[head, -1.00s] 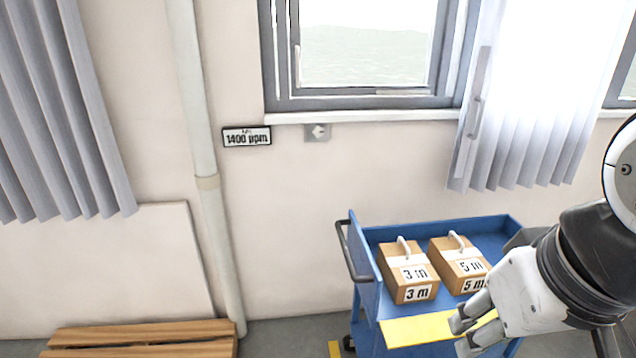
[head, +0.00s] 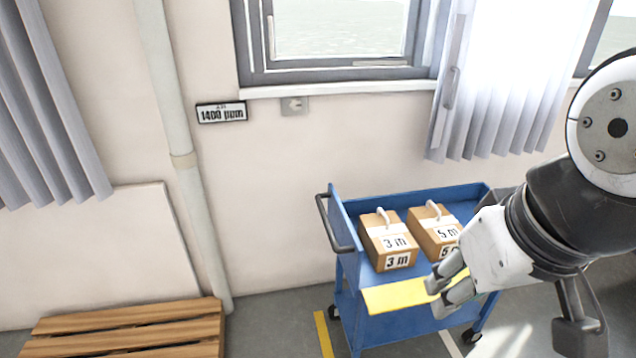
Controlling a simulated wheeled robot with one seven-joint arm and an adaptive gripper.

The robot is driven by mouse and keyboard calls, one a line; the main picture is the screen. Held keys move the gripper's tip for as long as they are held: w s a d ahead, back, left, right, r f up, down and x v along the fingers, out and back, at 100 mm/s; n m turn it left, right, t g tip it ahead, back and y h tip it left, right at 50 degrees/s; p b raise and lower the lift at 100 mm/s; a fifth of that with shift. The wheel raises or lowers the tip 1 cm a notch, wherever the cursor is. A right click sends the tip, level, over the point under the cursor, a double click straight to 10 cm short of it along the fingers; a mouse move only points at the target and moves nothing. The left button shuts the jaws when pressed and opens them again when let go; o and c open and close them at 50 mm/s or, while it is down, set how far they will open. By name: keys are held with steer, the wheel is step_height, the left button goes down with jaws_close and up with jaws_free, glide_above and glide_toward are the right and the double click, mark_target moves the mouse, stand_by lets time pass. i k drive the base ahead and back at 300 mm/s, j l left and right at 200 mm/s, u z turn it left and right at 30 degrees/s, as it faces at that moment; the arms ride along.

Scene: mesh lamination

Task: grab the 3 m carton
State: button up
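The 3 m carton (head: 376,236) is a brown box with a white handle on top and white labels reading "3 m". It stands on the left of the top tray of a blue cart (head: 354,290). The similar 5 m carton (head: 427,240) stands to its right, its front label partly hidden by my gripper. My gripper (head: 437,297) is to the right of and in front of the 3 m carton in the picture, apart from it. Its fingers point left, over the yellow strip at the cart's front. I cannot tell how far apart the fingertips are.
The cart has a grey push handle (head: 331,222) at its left and a yellow strip (head: 395,294) in front. A wooden pallet (head: 130,330) lies on the floor at left. The wall with a window and curtain (head: 495,90) is behind. Floor between pallet and cart is clear.

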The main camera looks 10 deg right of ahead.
mark_target(387, 241)
steer(key=i+j, duration=0.15)
steer(key=j, duration=0.25)
steer(key=i+j, duration=0.15)
steer(key=j, duration=0.25)
steer(key=i+j, duration=0.1)
steer(key=j, duration=0.35)
steer(key=i+j+z, duration=0.1)
steer(key=j, duration=0.3)
steer(key=z, duration=0.5)
steer(key=j+z, duration=0.2)
steer(key=z, duration=0.3)
steer(key=j+z, duration=0.1)
steer(key=z, duration=0.4)
steer(key=i, duration=0.05)
